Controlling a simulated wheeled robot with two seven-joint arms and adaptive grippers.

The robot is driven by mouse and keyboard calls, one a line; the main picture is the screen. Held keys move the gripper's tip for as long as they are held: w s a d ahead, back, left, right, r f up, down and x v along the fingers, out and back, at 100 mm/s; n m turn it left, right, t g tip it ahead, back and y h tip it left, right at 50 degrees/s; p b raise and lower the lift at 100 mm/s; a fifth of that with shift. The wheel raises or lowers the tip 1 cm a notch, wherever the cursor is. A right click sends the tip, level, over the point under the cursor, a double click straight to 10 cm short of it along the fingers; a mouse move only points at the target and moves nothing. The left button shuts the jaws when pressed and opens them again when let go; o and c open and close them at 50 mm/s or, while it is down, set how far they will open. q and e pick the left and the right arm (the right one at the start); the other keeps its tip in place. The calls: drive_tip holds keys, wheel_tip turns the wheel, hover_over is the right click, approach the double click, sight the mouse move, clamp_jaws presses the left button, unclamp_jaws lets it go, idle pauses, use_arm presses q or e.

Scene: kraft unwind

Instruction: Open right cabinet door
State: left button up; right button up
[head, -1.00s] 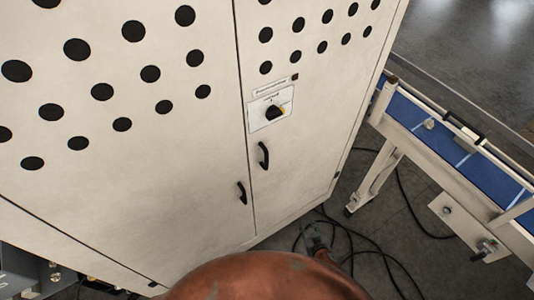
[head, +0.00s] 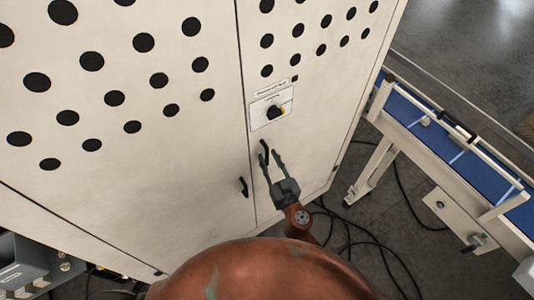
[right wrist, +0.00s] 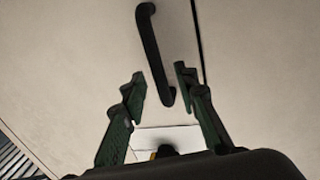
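The right cabinet door (head: 310,120) is a cream metal panel with black round holes, shut against the left door (head: 150,190). Its black bar handle (head: 264,151) is upright below a rotary switch (head: 273,112). My right gripper (head: 272,159) is open at this handle, its two fingers pointing up at it. In the right wrist view the handle (right wrist: 152,50) shows, with its lower end in the picture between the open fingertips (right wrist: 160,78). Whether the fingers touch it I cannot tell. My left gripper is not in view.
The left door has its own black handle (head: 243,187), close to the left of my right gripper. A conveyor with a blue belt (head: 430,125) stands to the right of the cabinet. Black cables (head: 350,235) lie on the dark floor between them.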

drive_tip(key=shift+x, duration=1.05)
clamp_jaws()
